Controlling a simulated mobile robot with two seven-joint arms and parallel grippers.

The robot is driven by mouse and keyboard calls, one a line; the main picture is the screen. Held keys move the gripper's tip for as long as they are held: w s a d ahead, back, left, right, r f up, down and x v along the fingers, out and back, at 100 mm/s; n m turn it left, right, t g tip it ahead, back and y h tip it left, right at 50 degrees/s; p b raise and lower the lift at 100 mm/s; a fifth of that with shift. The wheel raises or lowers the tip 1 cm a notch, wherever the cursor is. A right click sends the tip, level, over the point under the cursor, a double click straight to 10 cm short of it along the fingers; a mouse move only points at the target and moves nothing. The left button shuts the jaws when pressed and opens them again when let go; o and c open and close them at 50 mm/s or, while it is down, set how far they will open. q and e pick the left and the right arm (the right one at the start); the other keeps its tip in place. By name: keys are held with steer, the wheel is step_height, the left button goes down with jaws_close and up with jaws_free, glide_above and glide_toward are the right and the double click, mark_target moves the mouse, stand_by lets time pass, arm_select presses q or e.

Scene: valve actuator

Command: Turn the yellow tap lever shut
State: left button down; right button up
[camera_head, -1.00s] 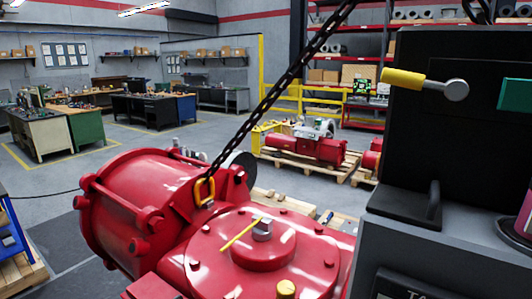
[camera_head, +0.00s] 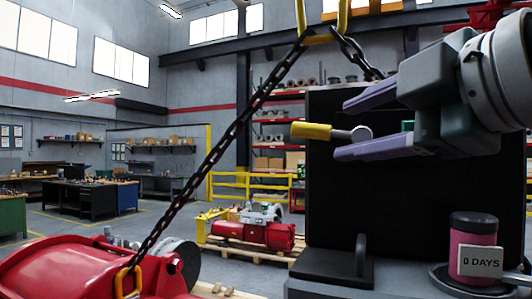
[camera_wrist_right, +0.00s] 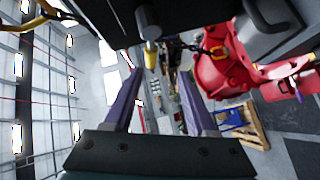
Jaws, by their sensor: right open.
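The yellow tap lever (camera_head: 311,131) points left in the head view, roughly level. Its grey metal stem ends in a round pivot (camera_head: 362,133) in front of a black panel. My right gripper (camera_head: 341,128) reaches in from the upper right, open, with one purple finger above the stem and one below it in the picture. The yellow handle sticks out left of the fingertips. In the right wrist view, the lever (camera_wrist_right: 150,56) hangs at top centre, in line with the gap between the fingers (camera_wrist_right: 161,76). I cannot tell whether they touch it. My left gripper is not in view.
The black panel (camera_head: 430,205) stands behind the lever. A pink canister (camera_head: 474,240) with a "0 DAYS" label stands below the gripper. A chain (camera_head: 215,150) runs diagonally to the red actuator (camera_head: 70,268) at lower left.

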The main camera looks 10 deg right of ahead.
mark_target(315, 127)
steer(key=p+x, duration=0.1)
steer(key=x, duration=0.2)
steer(key=r+p+x, duration=0.1)
steer(key=p+x, duration=0.1)
steer(key=x, duration=0.1)
steer(key=r+p+x, duration=0.1)
steer(key=p+x, duration=0.1)
steer(key=x, duration=0.1)
steer(key=shift+w, duration=0.15)
steer(key=shift+w+a+f+n+p, duration=0.15)
steer(key=shift+w+f+n+p, duration=0.15)
steer(key=shift+w+p, duration=0.1)
steer(key=c, duration=0.4)
jaws_close()
stand_by(0.6)
